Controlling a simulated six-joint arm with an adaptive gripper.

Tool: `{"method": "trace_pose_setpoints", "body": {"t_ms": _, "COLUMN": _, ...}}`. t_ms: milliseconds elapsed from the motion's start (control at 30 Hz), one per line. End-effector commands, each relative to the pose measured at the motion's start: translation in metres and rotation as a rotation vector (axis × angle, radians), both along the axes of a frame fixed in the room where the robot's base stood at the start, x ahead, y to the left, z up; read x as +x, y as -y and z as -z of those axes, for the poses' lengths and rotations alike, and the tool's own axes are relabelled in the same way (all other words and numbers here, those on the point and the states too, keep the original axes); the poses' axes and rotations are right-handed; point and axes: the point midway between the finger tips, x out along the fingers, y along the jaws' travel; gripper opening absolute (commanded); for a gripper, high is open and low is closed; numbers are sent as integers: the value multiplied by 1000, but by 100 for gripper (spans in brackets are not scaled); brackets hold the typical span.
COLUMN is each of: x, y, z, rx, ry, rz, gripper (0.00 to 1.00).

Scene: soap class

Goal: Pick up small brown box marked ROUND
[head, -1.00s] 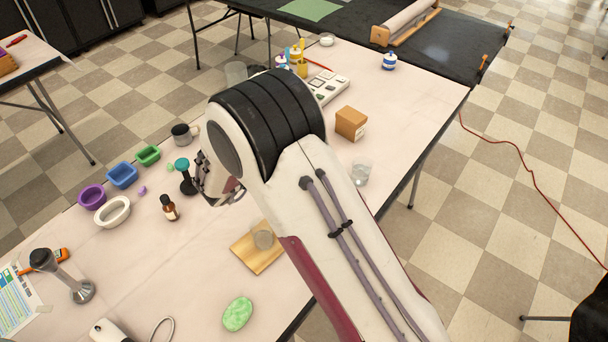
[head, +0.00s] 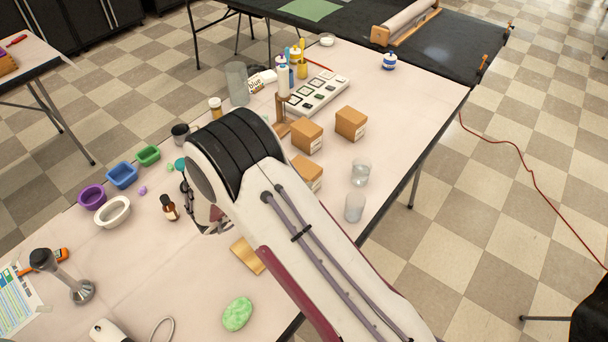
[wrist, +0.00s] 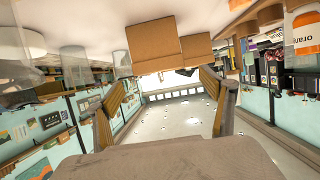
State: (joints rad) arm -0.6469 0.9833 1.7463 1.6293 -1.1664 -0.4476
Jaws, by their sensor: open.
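Three small brown boxes stand on the right half of the table in the head view: a right one (head: 351,123), a middle one (head: 306,137) and a near one (head: 308,171), partly behind my arm. Each has a small white label, too small to read, so I cannot tell which is marked ROUND. In the wrist view, turned upside down, brown boxes (wrist: 152,40) appear beyond my open, empty gripper (wrist: 165,84), apart from its fingers. In the head view my gripper is mostly hidden behind my arm, left of the boxes.
Two clear glasses (head: 361,172) (head: 355,207) stand near the table's right edge. A wooden stand (head: 282,118) and a white mould tray (head: 318,95) lie behind the boxes. A brown bottle (head: 169,207) is left of my gripper; a wooden board (head: 246,255) is partly covered.

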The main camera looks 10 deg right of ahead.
Motion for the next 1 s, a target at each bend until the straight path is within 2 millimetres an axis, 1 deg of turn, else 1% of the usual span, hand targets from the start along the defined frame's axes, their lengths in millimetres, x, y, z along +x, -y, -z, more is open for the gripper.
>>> {"method": "trace_pose_setpoints", "body": {"t_ms": 200, "x": 11, "y": 12, "z": 7, "rx": 1, "ry": 0, "rz": 1, "gripper": 82}}
{"method": "trace_pose_setpoints", "body": {"t_ms": 633, "x": 14, "y": 14, "z": 8, "rx": 1, "ry": -1, "rz": 0, "gripper": 82}}
{"method": "trace_pose_setpoints", "body": {"t_ms": 733, "x": 16, "y": 18, "z": 9, "rx": 1, "ry": 0, "rz": 1, "gripper": 82}}
{"method": "trace_pose_setpoints", "body": {"t_ms": 1000, "x": 33, "y": 38, "z": 16, "rx": 0, "ry": 0, "rz": 3, "gripper": 82}}
